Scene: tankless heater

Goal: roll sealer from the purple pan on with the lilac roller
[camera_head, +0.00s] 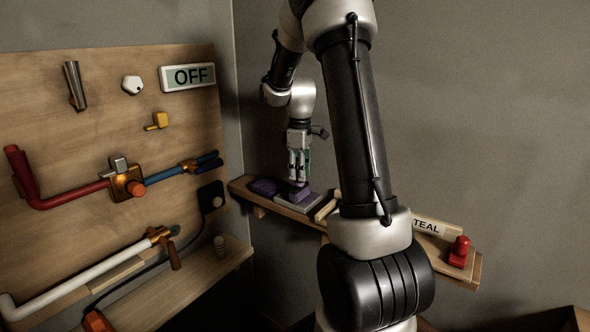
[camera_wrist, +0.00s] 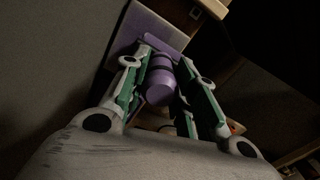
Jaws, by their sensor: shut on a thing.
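My gripper (camera_head: 299,166) is over the left part of the wall shelf, pointing down. In the wrist view my gripper (camera_wrist: 160,75) is shut on the lilac roller (camera_wrist: 160,80), whose rounded purple body lies between the green-padded fingers. The roller's lower end shows in the head view as a purple shape (camera_head: 299,193) at the fingertips, above a pale grey slab (camera_head: 297,204); I cannot tell if they touch. The purple pan (camera_head: 266,187) looks to be the dark purple thing on the shelf just left of the gripper. Its inside is too dark to see.
The shelf (camera_head: 240,191) runs along the right wall, partly hidden by my arm. A sign ending in "TEAL" (camera_head: 428,225) and a red object (camera_head: 459,252) stand at its right. A wooden panel (camera_head: 60,110) with pipes, valves and an "OFF" sign (camera_head: 188,76) is at left.

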